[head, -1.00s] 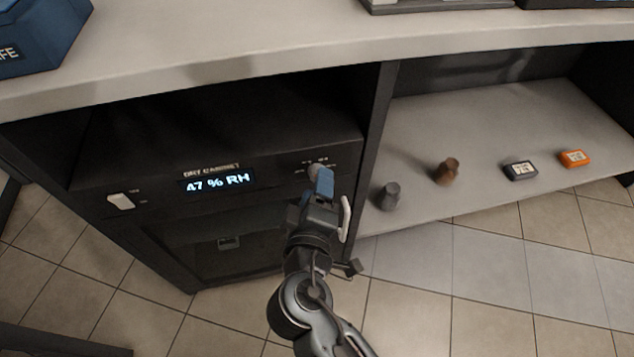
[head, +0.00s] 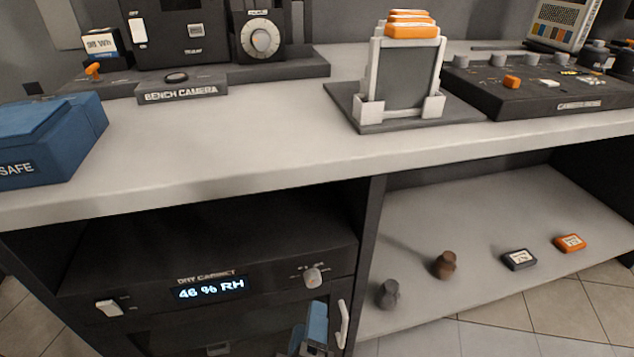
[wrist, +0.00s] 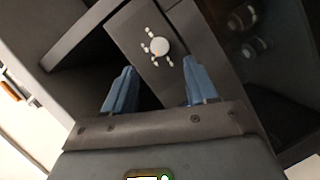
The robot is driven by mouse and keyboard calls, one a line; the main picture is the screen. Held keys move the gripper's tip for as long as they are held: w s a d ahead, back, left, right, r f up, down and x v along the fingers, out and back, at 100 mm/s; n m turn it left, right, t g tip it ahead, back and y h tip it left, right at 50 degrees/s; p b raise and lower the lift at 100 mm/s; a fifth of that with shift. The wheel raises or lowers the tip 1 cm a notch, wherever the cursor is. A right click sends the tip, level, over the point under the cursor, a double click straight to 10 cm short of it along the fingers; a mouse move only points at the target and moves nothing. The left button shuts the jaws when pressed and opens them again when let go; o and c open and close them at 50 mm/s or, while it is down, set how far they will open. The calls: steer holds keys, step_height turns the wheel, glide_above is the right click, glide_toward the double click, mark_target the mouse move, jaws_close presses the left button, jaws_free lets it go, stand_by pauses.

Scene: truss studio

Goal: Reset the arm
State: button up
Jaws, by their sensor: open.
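My gripper (head: 314,333) shows at the bottom of the head view, in front of the dry cabinet (head: 130,282) and beside its white door handle (head: 342,324). In the wrist view my gripper (wrist: 155,90) has its two blue fingers spread wide with nothing between them. The cabinet's round knob (wrist: 159,46) is beyond the fingers, apart from them. The knob also shows in the head view (head: 312,277), above my gripper. The cabinet display (head: 211,289) reads 46 % RH.
The bench top (head: 230,150) overhangs the cabinet. On it stand a blue SAFE box (head: 50,140), a bench camera (head: 181,90), a grey stand (head: 405,75) and a control panel (head: 550,90). The lower shelf (head: 480,200) holds two small knob-like pieces and two small boxes.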

steer(key=s+d+f+m+g+y, duration=0.25)
steer(key=s+d+f, duration=0.35)
steer(key=s+d, duration=0.35)
steer(key=s+d+r+m, duration=0.35)
steer(key=s+d, duration=0.25)
steer(key=s, duration=0.5)
steer(key=s+d+r+m+t+h, duration=0.2)
steer(key=s+d+r+m, duration=0.6)
steer(key=r, duration=0.4)
step_height(320, 180, up, 16)
steer(key=n+p, duration=0.1)
steer(key=p, duration=1.6)
steer(key=shift+s+d+r, duration=0.2)
steer(key=shift+s, duration=0.1)
